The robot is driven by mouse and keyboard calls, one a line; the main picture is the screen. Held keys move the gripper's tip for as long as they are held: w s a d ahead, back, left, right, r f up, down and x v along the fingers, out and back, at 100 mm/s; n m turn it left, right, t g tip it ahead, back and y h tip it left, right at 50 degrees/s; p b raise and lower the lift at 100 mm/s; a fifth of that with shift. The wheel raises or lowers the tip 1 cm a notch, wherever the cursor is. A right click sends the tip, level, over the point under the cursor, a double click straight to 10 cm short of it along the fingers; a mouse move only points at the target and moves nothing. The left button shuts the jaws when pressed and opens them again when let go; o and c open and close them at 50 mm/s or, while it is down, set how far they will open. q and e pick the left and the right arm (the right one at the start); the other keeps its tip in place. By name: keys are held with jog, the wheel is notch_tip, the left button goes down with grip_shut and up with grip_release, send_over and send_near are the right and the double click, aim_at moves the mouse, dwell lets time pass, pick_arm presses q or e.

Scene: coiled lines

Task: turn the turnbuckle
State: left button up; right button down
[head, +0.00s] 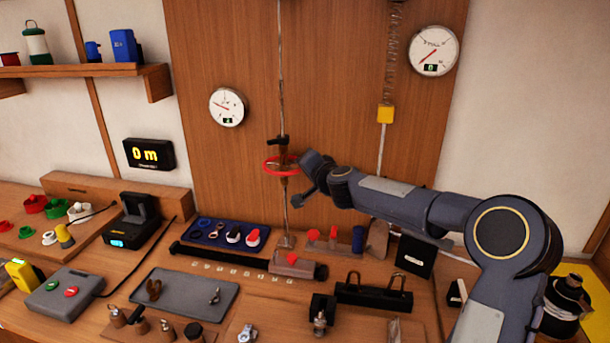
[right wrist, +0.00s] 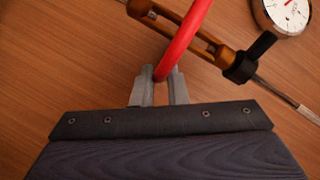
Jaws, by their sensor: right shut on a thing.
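My left gripper is not in view.
Two round dials, one on the left (head: 227,107) and one on the right (head: 434,51), hang by the panel. A yellow block (head: 385,113) hangs below a spring (head: 394,45). The bench below holds a blue tray (head: 222,236), a grey tray (head: 184,294) and several fittings.

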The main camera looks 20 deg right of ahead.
aim_at(299, 170)
jog(key=m+h+p, duration=0.1)
jog(key=s+a+m+h+p, duration=0.1)
jog(key=h, duration=0.1)
jog(key=shift+a+r+m+g+h, duration=0.1)
jog(key=shift+a+m+g+h, duration=0.1)
jog(key=shift+m+g+h, duration=0.1)
jog(key=h, duration=0.1)
jog(key=m+h+p, duration=0.1)
jog(key=m+g+p, duration=0.1)
jog(key=shift+s+a+h, duration=0.25)
jog(key=shift+a+h, duration=0.1)
jog(key=shift+h, duration=0.05)
jog(key=shift+s+a+f+m+g+h+p, duration=0.1)
jog(key=shift+f+m+g+h+p, duration=0.25)
jog(key=shift+m, duration=0.25)
jog(key=c, duration=1.5)
grip_release()
jog(key=shift+r+h, duration=0.15)
jog(key=shift+h, duration=0.1)
jog(key=shift+s+a+r, duration=0.1)
jog(key=shift+s+a, duration=0.05)
jog(key=shift+s, duration=0.05)
jog(key=b+v, duration=0.1)
jog(key=v, duration=0.6)
jog(key=shift+s, duration=0.15)
